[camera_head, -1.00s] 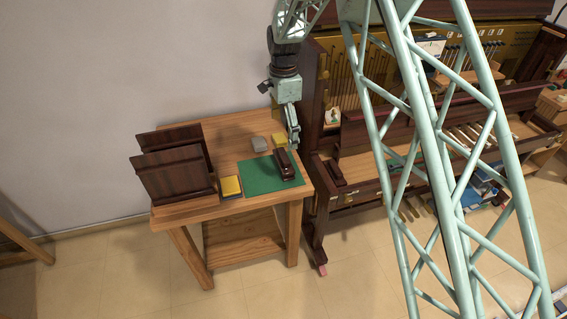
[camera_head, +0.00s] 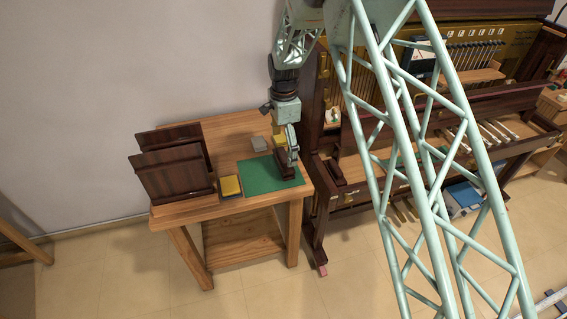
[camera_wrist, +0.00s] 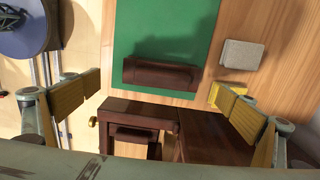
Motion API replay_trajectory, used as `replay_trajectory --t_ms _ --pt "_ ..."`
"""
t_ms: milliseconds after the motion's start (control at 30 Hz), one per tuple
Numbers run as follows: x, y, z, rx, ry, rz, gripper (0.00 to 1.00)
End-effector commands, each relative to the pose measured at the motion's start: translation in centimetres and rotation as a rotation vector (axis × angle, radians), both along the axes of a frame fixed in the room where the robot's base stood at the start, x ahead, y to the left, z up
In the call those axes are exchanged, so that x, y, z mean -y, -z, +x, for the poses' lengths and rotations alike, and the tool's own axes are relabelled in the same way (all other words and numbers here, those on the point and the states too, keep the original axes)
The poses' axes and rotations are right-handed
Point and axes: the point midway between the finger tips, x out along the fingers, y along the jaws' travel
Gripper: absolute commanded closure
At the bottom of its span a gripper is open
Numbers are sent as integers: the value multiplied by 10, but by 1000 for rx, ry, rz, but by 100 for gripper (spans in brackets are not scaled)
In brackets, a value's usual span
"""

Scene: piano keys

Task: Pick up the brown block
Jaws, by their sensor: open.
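The brown block (camera_head: 287,171) is a long dark piece lying on the right part of the green mat (camera_head: 258,178), on the wooden table. In the wrist view the block (camera_wrist: 160,75) lies across the mat (camera_wrist: 125,45) near its edge. My gripper (camera_head: 291,150) is over the block and hides part of it in the head view. In the wrist view my gripper (camera_wrist: 158,88) is open, its yellow-padded fingers to the left and right of the block. The fingers appear apart from the block; their exact height above it is hard to tell.
A grey block (camera_head: 260,144) lies behind the mat, and a yellow block (camera_wrist: 228,91) shows near the right finger. A yellow-topped block (camera_head: 230,185) is left of the mat. A dark wooden rack (camera_head: 174,170) stands at left. The piano (camera_head: 345,180) adjoins the table's right.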

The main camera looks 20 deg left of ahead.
Motion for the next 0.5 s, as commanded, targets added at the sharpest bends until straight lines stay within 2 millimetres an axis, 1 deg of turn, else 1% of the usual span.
replay_trajectory --t_ms 367,500 --pt "0 1 0 0 0 0 0" --pt "0 8 0 0 0 0 0"
